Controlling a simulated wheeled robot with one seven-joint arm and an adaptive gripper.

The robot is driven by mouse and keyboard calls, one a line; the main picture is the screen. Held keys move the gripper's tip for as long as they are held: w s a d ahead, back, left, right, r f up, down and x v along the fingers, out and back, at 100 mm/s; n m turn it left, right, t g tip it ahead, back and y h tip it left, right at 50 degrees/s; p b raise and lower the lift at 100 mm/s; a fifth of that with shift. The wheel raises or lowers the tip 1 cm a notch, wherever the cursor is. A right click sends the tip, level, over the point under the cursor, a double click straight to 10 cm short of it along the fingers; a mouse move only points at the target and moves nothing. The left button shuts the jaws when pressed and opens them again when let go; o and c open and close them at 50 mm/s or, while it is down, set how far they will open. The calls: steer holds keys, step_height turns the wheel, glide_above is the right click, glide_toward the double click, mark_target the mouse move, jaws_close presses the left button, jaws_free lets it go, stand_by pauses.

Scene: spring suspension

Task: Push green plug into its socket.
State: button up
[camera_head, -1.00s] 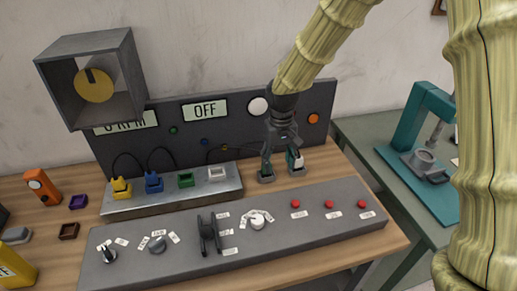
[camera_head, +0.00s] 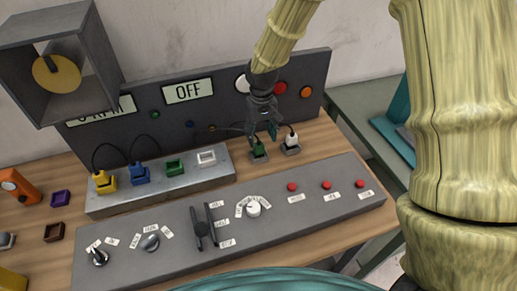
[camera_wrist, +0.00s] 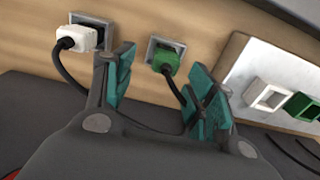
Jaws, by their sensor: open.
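The green plug (camera_head: 259,150) sits in a grey holder on the wooden table behind the control panel, its dark cable attached. In the wrist view the green plug (camera_wrist: 166,61) lies between and beyond my spread fingers, apart from them. My gripper (camera_head: 262,134) is open and empty, just above the plug; it also shows in the wrist view (camera_wrist: 164,88). The green socket (camera_head: 174,167) is an open frame on the metal block, between the blue plug and the white socket. It also shows at the right of the wrist view (camera_wrist: 301,106).
The white plug (camera_head: 291,139) stands in a holder right of the green one. The white socket (camera_head: 207,157) is empty. The yellow plug (camera_head: 105,182) and blue plug (camera_head: 139,174) stand on the metal block (camera_head: 120,206). The control panel (camera_head: 320,203) with knobs and red buttons lies in front.

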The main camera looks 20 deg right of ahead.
mark_target(259, 141)
steer(key=shift+s+f, duration=0.1)
steer(key=shift+f, duration=0.1)
steer(key=f+p, duration=0.2)
steer(key=f, duration=0.1)
steer(key=shift+a+f, duration=0.1)
steer(key=shift+a, duration=0.3)
steer(key=shift+f, duration=0.85)
steer(key=c, duration=1.1)
